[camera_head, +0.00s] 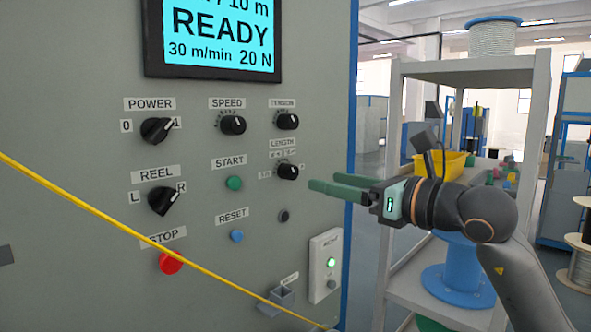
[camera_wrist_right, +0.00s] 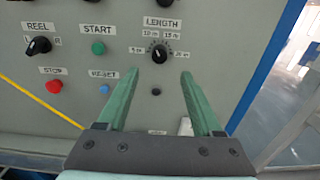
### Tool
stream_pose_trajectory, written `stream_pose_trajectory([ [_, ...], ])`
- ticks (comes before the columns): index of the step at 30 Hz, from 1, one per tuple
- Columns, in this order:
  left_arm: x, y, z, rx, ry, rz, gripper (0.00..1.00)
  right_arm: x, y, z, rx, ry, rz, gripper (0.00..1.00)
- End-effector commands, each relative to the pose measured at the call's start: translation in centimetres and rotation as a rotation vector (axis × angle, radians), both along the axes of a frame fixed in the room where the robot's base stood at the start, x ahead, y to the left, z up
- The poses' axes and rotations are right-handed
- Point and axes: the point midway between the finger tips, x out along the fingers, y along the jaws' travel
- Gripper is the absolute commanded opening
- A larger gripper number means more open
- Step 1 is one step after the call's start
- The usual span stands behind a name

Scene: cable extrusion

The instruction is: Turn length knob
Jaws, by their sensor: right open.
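The length knob (camera_head: 287,171) is a small black dial under the LENGTH label on the grey control panel (camera_head: 60,90). In the right wrist view the knob (camera_wrist_right: 160,53) sits ahead of the fingertips, between their lines, with a printed scale around it. My right gripper (camera_head: 327,187) has green fingers and comes in from the right, a little right of and below the knob in the head view. In the wrist view it (camera_wrist_right: 160,78) is open and empty, apart from the knob. My left gripper is not in view.
The tension knob (camera_head: 288,121) is just above, the speed knob (camera_head: 233,125) to the left. A yellow cable (camera_head: 100,213) crosses the panel's front. A shelf (camera_head: 470,75) with a blue spool (camera_head: 458,275) stands behind my right arm.

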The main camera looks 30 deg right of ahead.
Motion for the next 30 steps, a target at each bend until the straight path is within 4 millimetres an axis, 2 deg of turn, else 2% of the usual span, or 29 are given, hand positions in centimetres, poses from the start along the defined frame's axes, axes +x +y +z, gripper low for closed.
stream_pose_trajectory([
  [1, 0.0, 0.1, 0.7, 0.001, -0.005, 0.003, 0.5, 0.9, 0.5, 0.5, 0.003, -0.001, 0.004, 0.67],
  [6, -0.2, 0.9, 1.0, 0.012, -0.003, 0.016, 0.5, 4.2, 1.6, 0.4, 0.004, -0.001, 0.005, 0.67],
  [13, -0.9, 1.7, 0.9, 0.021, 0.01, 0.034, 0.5, 7.4, 2.7, 0.2, 0.003, 0.0, 0.004, 0.67],
  [18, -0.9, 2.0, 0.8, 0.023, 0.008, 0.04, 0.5, 8.2, 3.0, 0.1, -0.001, -0.001, 0.003, 0.67],
  [26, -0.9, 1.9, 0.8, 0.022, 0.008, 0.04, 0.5, 8.3, 3.0, 0.0, -0.001, -0.001, 0.003, 0.67],
  [30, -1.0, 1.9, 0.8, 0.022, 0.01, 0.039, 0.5, 8.3, 3.0, 0.0, -0.001, -0.001, 0.003, 0.52],
])
